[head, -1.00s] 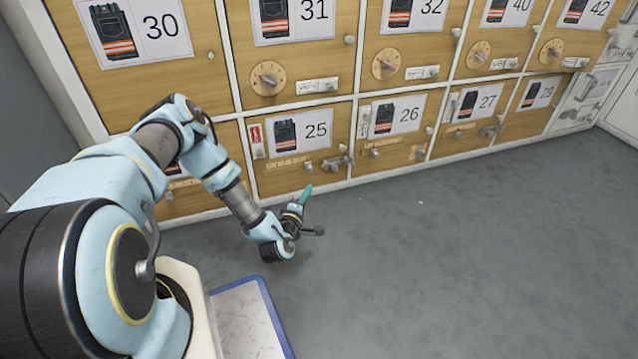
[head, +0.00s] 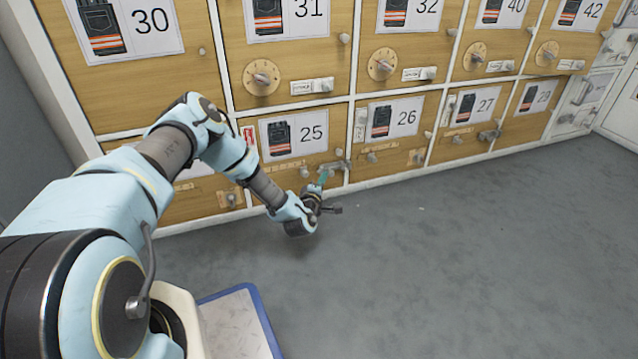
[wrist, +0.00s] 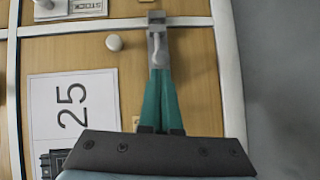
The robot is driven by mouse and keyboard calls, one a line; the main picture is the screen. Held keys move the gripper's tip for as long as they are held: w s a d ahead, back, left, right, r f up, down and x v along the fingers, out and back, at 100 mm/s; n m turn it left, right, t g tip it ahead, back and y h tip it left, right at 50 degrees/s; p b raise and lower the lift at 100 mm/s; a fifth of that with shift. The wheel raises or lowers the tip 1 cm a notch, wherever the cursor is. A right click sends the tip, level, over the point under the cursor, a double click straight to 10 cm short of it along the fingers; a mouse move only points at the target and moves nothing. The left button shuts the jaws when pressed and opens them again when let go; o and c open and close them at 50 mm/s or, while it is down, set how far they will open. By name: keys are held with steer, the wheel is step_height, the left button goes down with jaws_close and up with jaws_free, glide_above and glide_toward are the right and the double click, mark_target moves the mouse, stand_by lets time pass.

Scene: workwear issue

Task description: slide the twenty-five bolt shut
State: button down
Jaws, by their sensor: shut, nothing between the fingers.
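The twenty-five door (head: 262,185) is a wooden locker front in the bottom row, with a label reading 25 and a picture of dark workwear trousers. Its grey metal bolt (head: 333,167) sits at the door's right edge; in the wrist view the bolt (wrist: 157,45) lies just ahead of my fingertips, with a part on the white frame strip. My gripper (head: 323,178) has teal fingers held together and empty. In the wrist view my gripper (wrist: 159,75) points at the bolt's near end, at or very close to it; I cannot tell whether they touch.
A round pale knob (wrist: 114,42) is beside the bolt on the door. Door 26 (head: 390,140) adjoins on the right, and door 31 (head: 290,60) with a dial is above. A blue-edged tray (head: 238,318) is low in front. The grey floor (head: 470,260) is clear.

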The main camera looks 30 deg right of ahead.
steer(key=shift+d, duration=0.15)
steer(key=d, duration=0.2)
steer(key=shift+s+d, duration=0.2)
steer(key=shift+d, duration=0.1)
